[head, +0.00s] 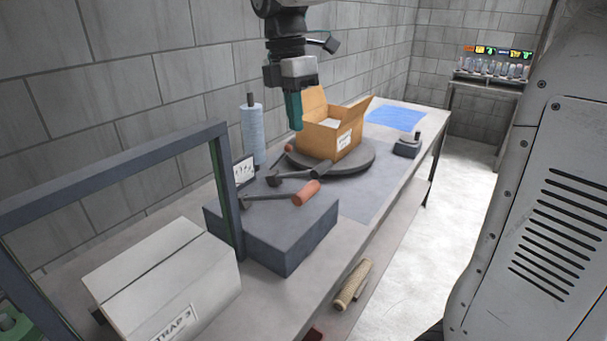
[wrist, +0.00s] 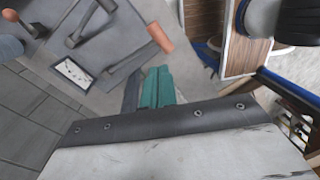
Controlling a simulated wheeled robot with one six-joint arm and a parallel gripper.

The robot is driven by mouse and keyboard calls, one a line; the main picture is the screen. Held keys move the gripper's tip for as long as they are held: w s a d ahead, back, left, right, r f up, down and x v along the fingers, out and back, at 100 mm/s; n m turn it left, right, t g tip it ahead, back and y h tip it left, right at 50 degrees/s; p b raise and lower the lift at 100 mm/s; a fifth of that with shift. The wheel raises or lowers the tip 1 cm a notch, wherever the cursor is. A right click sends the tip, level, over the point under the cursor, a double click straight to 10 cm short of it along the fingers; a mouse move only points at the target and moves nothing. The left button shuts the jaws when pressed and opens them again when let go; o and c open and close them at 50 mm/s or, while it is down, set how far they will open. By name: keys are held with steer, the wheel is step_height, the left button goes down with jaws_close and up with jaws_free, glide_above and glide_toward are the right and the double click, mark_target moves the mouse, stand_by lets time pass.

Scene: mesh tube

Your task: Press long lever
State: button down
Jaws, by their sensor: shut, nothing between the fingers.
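A dark grey box (head: 283,230) on the bench carries several levers. The nearest lever has an orange grip (head: 306,193) and looks longest; this grip also shows in the wrist view (wrist: 160,37). Behind it is a lever with a black grip (head: 321,170), and a shorter one with a reddish tip (head: 289,149) is farther back. My gripper (head: 296,126) has teal fingers, is shut and empty, and hangs above the levers, apart from them. In the wrist view the shut fingers (wrist: 157,75) show below the orange grip.
An open cardboard box (head: 332,138) stands on a round turntable (head: 364,160) behind the levers. A blue roll (head: 253,135) stands on the left by the wall. A dark frame (head: 229,190) and a white carton (head: 160,275) are in front. A small panel (head: 244,170) stands beside the levers.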

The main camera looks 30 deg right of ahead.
mark_target(306, 188)
steer(key=shift+r+n, duration=0.45)
steer(key=shift+n, duration=0.7)
steer(key=shift+r+n, duration=0.4)
steer(key=shift+n, duration=0.75)
steer(key=f, duration=0.4)
steer(key=s+f, duration=0.1)
steer(key=f, duration=0.4)
steer(key=d+f, duration=0.1)
steer(key=f, duration=0.4)
steer(key=shift+s, duration=0.4)
